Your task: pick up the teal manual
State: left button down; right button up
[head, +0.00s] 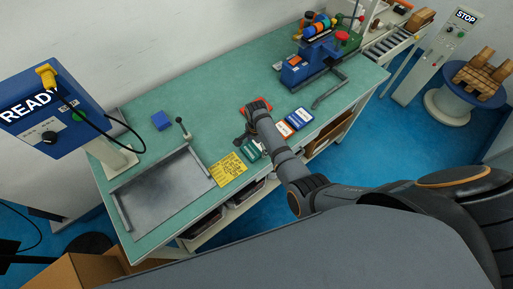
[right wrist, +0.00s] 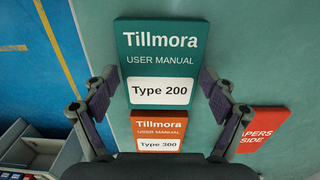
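The teal manual (right wrist: 160,45), marked Tillmora User Manual Type 200, lies flat on the green bench in the right wrist view. In the head view it shows partly (head: 251,152) near the bench's front edge, beside my right gripper (head: 243,137). In the right wrist view my right gripper (right wrist: 158,97) is open, with one finger at each side of the teal manual's lower part. Nothing is held between the fingers. I cannot tell how high the fingertips are above the bench. My left gripper is not in view.
An orange manual (right wrist: 158,128) lies just below the teal one. A blue manual (head: 299,118), a yellow sheet (head: 228,169) and a red card (right wrist: 263,128) lie nearby. A metal tray (head: 155,200) is at left, a blue fixture (head: 305,68) at back right.

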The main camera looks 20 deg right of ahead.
jog(key=c, duration=0.7)
jog(key=shift+r, duration=0.1)
